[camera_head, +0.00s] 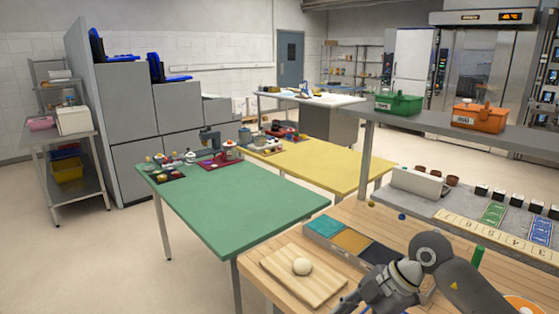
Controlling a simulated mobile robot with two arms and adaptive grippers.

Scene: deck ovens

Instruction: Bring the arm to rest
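My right arm comes in from the lower right, and its gripper (346,304) hangs low over the wooden worktop (330,228), right of the wooden board (285,284). The gripper points down and left, and its fingertips are at the bottom edge of the view, so I cannot tell whether they are open or shut. A pale round ball (302,267) rests on the board, apart from the gripper. My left gripper is not in view.
A tray (352,242) with teal, yellow and dark sections lies behind the gripper. A green upright cylinder (478,256) stands to its right. A shelf (440,121) carries green (399,104) and orange (480,118) boxes. The green table (230,205) has a wide clear surface.

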